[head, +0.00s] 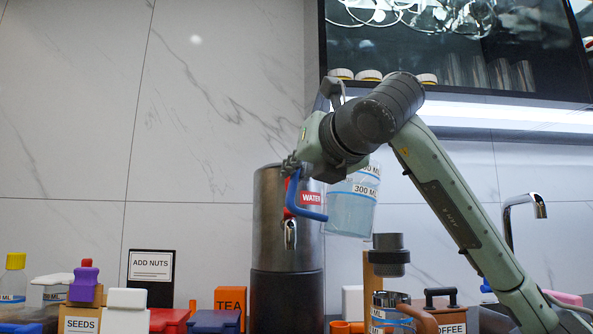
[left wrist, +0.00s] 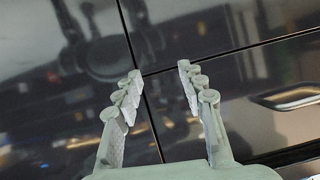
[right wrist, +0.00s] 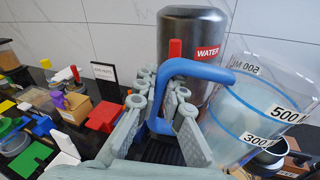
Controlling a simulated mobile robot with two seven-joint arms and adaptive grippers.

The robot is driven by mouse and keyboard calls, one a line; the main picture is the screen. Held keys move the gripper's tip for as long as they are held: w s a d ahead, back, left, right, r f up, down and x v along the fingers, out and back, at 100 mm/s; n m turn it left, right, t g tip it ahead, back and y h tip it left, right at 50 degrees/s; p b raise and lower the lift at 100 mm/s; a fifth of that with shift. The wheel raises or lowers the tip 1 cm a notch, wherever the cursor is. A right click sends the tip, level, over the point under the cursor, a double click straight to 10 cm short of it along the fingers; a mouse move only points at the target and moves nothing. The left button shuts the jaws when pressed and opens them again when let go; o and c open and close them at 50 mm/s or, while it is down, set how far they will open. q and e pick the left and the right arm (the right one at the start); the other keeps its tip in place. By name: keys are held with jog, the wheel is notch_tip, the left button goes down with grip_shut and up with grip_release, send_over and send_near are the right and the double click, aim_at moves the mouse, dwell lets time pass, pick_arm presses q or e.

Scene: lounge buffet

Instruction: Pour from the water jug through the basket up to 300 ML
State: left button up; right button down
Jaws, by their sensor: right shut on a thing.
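The clear water jug (head: 350,210) has ML marks and a blue handle (right wrist: 200,70). It hangs in the air beside the steel WATER dispenser (head: 268,215), slightly tilted, with pale blue water inside. My right gripper (right wrist: 172,115) is shut on the handle. The dark grey basket (head: 389,262) sits to the right of and below the jug, by a wooden stand (head: 371,285). Under it is a clear vessel (head: 380,318) with a blue ML band, cut off by the lower edge. I cannot tell its water level. My left gripper (left wrist: 158,80) is open and empty before dark cabinet fronts.
A COFFEE box (head: 447,318) stands right of the vessel, and a tap (head: 522,205) is behind my right arm. TEA (head: 230,302), SEEDS (head: 80,320) and ADD NUTS (head: 151,275) items crowd the left. A dark wall cabinet (head: 460,60) hangs above.

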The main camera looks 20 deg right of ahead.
jog(key=shift+f, duration=0.1)
jog(key=shift+f+b, duration=0.1)
jog(key=shift+b, duration=0.25)
jog(key=shift+f, duration=0.2)
jog(key=shift+f+b, duration=0.15)
jog(key=shift+b, duration=0.2)
jog(key=shift+m, duration=0.3)
jog(key=shift+f+b, duration=0.1)
jog(key=shift+b, duration=0.25)
jog(key=shift+m+b, duration=0.35)
jog(key=shift+m, duration=0.05)
jog(key=shift+d+m, duration=0.1)
jog(key=shift+m, duration=0.2)
pick_arm(q)
jog(key=d+r+t+h, duration=0.2)
jog(key=d+r+t, duration=0.1)
jog(key=r, duration=0.4)
jog(key=d+r+t+h, duration=0.2)
jog(key=d+r+t, duration=0.2)
jog(key=r, duration=0.4)
jog(key=shift+r+t+h, duration=0.15)
jog(key=shift+t+h, duration=0.15)
jog(key=shift+t, duration=0.1)
jog(key=shift+s+d+r+b, duration=0.15)
jog(key=shift+b, duration=0.15)
jog(key=shift+r+h, duration=0.1)
jog(key=shift+h, duration=0.2)
